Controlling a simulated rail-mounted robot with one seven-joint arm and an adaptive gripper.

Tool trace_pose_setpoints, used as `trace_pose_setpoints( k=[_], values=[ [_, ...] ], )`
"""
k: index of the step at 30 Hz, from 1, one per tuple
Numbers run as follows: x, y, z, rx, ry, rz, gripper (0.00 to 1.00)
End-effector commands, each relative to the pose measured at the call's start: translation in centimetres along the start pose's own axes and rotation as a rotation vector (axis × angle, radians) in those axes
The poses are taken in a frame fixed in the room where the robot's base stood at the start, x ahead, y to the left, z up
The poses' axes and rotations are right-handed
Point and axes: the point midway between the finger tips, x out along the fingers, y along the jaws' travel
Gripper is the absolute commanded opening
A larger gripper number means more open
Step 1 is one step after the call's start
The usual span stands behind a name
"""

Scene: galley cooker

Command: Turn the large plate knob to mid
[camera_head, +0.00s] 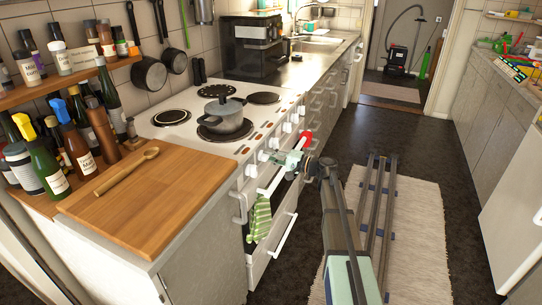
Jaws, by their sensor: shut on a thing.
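The white cooker (190,148) stands along the left counter, with a row of white knobs (287,127) on its front edge. My gripper (265,156) is at the cooker front, shut on one of the knobs near the wooden board end. The fingers cover most of that knob, so its pointer and setting do not show. I cannot tell from the picture which hot plate it belongs to. A dark hot plate (263,98) is bare at the back right, and another lies under a grey lidded pot (232,121).
A striped green towel (259,218) hangs on the oven front below my gripper, near a white handle (283,236). A red object (305,138) sits close beside my gripper. A wooden board (150,205) with a spoon lies at left.

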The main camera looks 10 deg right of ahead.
Motion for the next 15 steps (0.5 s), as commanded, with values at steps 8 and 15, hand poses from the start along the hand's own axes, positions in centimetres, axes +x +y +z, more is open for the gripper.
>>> trace_pose_setpoints(
  k=[8,15],
  values=[
    [0.29,-0.22,-0.04,0.001,-0.001,-0.005,0.00],
    [0.23,-0.15,-0.03,0.000,-0.001,-0.003,0.47]
  ],
)
